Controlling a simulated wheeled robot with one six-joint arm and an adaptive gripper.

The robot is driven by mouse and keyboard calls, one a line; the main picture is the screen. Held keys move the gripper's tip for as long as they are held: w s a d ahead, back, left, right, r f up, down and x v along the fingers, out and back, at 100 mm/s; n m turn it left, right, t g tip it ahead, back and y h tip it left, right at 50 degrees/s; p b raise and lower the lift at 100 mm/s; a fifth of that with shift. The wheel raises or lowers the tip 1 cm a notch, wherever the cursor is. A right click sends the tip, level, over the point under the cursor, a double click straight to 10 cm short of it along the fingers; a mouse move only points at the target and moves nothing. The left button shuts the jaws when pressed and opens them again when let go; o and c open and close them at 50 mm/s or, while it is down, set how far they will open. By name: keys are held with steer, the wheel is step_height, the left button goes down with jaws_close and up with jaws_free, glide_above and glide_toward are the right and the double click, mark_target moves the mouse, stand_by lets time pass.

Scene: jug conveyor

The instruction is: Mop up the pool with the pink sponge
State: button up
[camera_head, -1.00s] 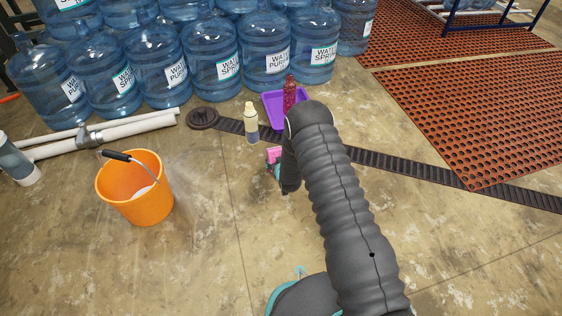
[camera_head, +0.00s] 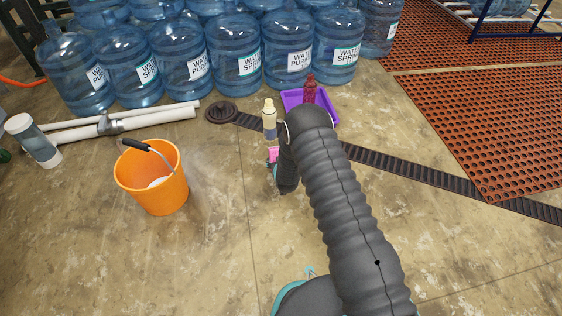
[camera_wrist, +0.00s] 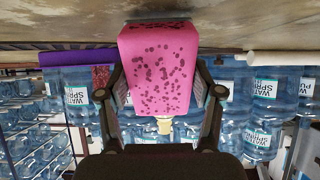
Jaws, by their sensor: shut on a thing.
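My gripper (camera_wrist: 160,82) is shut on the pink sponge (camera_wrist: 158,68), which has dark pink spots and fills the space between the two fingers. The wrist view is upside down, with the floor at the top. The sponge's far end reaches towards the floor; I cannot tell whether it touches. In the head view only a bit of the sponge (camera_head: 273,154) shows at the left of my arm, low over the floor. My arm hides most of the gripper there. I cannot make out a clear pool in either view; my arm may hide it.
A cream-topped bottle (camera_head: 269,121) stands just beyond the sponge. A purple tray (camera_head: 326,116) and dark red bottle (camera_head: 309,90) are behind my arm. An orange bucket (camera_head: 150,190) stands left. A drain strip (camera_head: 400,168), white pipes (camera_head: 155,119) and water jugs (camera_head: 236,50) lie beyond. Floor between bucket and arm is clear.

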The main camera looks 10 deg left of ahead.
steer(key=shift+s+a+f, duration=0.1)
steer(key=shift+s+a, duration=0.05)
steer(key=shift+a, duration=0.65)
steer(key=shift+s+a+f, duration=0.1)
steer(key=shift+s+a, duration=0.05)
steer(key=shift+a, duration=0.65)
steer(key=shift+w+d, duration=0.3)
steer(key=shift+d, duration=0.5)
steer(key=shift+w+d, duration=0.3)
steer(key=shift+d, duration=0.5)
steer(key=shift+w+d, duration=0.3)
steer(key=shift+d, duration=0.5)
steer(key=shift+w+d+r, duration=0.1)
steer(key=shift+w+d, duration=0.25)
steer(key=shift+d, duration=0.5)
steer(key=shift+w+d+r, duration=0.1)
steer(key=shift+w+d, duration=0.25)
steer(key=shift+d, duration=0.5)
steer(key=shift+w+d, duration=0.35)
steer(key=shift+d, duration=0.5)
steer(key=shift+w+d+f, duration=0.1)
steer(key=shift+w+d, duration=0.25)
steer(key=shift+d, duration=0.45)
steer(key=shift+w+d+f, duration=0.1)
steer(key=shift+w+d, duration=0.2)
steer(key=shift+d, duration=0.5)
steer(key=shift+r, duration=0.15)
step_height(320, 180, up, 7)
steer(key=p, duration=0.2)
steer(key=shift+p, duration=0.4)
